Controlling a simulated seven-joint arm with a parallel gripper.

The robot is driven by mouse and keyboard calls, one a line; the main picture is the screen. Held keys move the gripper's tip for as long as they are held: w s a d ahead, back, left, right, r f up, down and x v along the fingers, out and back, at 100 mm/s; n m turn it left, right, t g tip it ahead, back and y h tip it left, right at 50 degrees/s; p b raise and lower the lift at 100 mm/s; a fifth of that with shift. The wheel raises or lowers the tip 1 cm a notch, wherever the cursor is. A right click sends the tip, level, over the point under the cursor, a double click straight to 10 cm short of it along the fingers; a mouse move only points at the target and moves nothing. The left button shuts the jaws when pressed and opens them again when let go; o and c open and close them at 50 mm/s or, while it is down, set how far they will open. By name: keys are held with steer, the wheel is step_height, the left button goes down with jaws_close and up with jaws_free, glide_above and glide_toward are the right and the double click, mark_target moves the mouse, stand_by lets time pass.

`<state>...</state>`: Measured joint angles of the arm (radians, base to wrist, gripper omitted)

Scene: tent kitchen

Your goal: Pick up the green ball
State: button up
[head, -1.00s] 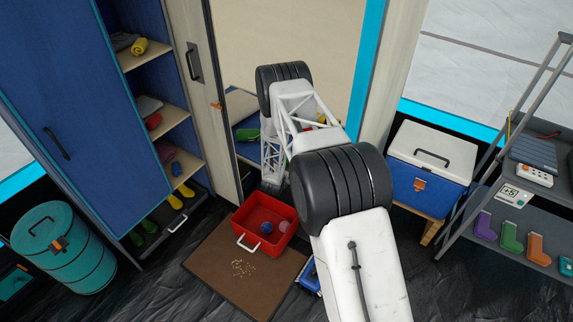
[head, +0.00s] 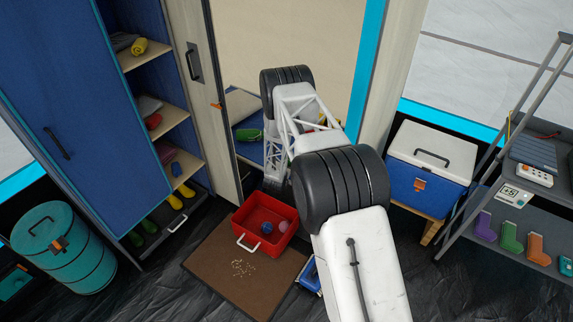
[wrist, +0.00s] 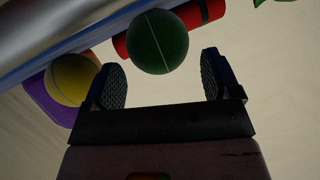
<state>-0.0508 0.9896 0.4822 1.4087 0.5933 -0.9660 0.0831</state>
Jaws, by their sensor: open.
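The green ball (wrist: 158,42) shows in the wrist view, dark green with a pale seam line. It lies just beyond my gripper (wrist: 163,80), roughly in line with the gap between the two fingers. My gripper is open and empty, and the ball looks apart from both fingertips. In the head view my arm hides the ball and most of the gripper.
A yellow ball (wrist: 71,79) sits by a purple thing (wrist: 50,103), close beside the left finger. A red cylinder (wrist: 203,13) lies behind the green ball. In the head view a red bin (head: 265,226) holding small balls stands on the brown mat (head: 228,263).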

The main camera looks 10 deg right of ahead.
steer(key=shift+x, duration=2.4)
steer(key=shift+c, duration=0.5)
steer(key=c, duration=0.6)
steer(key=shift+r, duration=0.2)
steer(key=shift+r, duration=1.65)
steer(key=s+r, duration=0.1)
steer(key=s, duration=1.5)
steer(key=shift+a, duration=0.35)
steer(key=shift+r, duration=0.1)
